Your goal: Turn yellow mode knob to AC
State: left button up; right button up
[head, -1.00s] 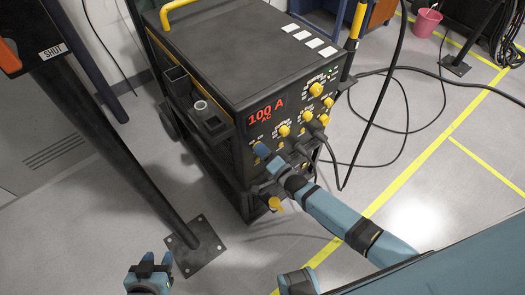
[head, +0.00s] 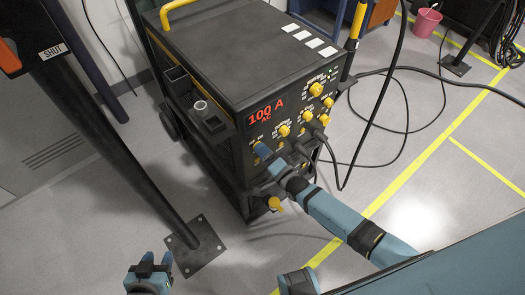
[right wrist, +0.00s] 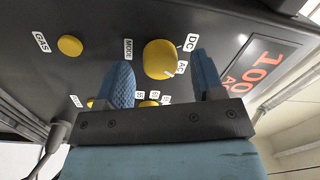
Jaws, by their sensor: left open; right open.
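The yellow mode knob (right wrist: 160,60) is on the dark front panel in the right wrist view, with a MODE label beside it and DC and AC labels on its other side. A mark on its rim appears to be near AC. My right gripper (right wrist: 163,80) is open, its two blue fingers on either side of the knob; I cannot tell whether they touch it. In the head view my right gripper (head: 266,158) is at the machine's front and hides this knob. The red display (head: 265,112) reads 100 A with AC beneath. My left gripper (head: 150,267) is open and empty above the floor.
Several other yellow knobs (head: 316,89) are on the machine's panel, and a GAS-labelled one (right wrist: 70,46) is near the mode knob. A dark post (head: 150,160) stands left of the machine. Black cables (head: 385,95) hang and lie at right.

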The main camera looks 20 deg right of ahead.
jog(key=v, duration=1.3)
jog(key=shift+s, duration=0.15)
